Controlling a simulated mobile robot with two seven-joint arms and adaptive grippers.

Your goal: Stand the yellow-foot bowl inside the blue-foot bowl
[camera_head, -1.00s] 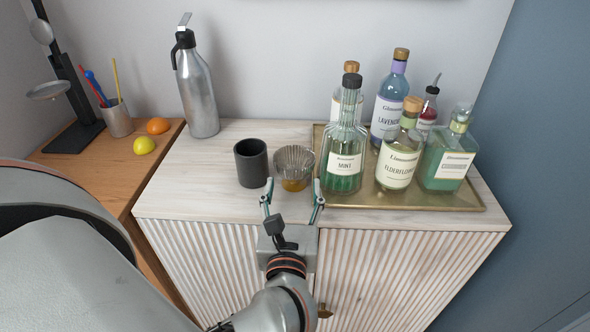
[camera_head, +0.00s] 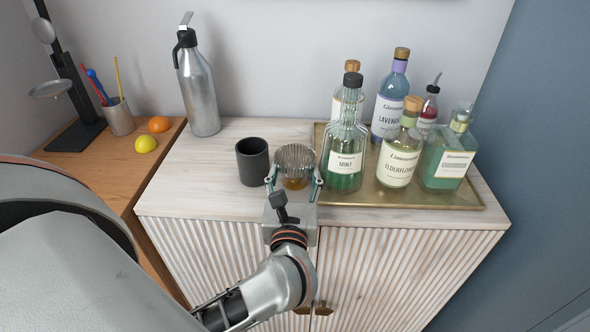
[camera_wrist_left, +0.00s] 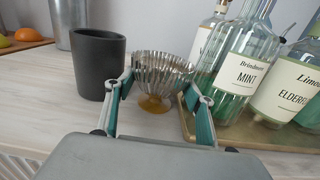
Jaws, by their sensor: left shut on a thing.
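The yellow-foot bowl (camera_head: 296,158) is a ribbed, clear-grey bowl on an amber foot, standing upright on the cabinet top between the dark cup and the brass tray. It also shows in the left wrist view (camera_wrist_left: 158,78), with its yellow foot below. My left gripper (camera_head: 294,180) has its fingers on either side of this bowl and is shut on it; in the left wrist view the fingers (camera_wrist_left: 158,90) reach to its sides. I see no blue-foot bowl in these views. My right gripper is not in view.
A dark cup (camera_head: 252,162) stands close left of the bowl. The brass tray (camera_head: 440,202) with several bottles, the mint bottle (camera_head: 344,160) nearest, is close right. A steel flask (camera_head: 200,95) stands behind left. The cabinet top's left part (camera_head: 185,190) is clear.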

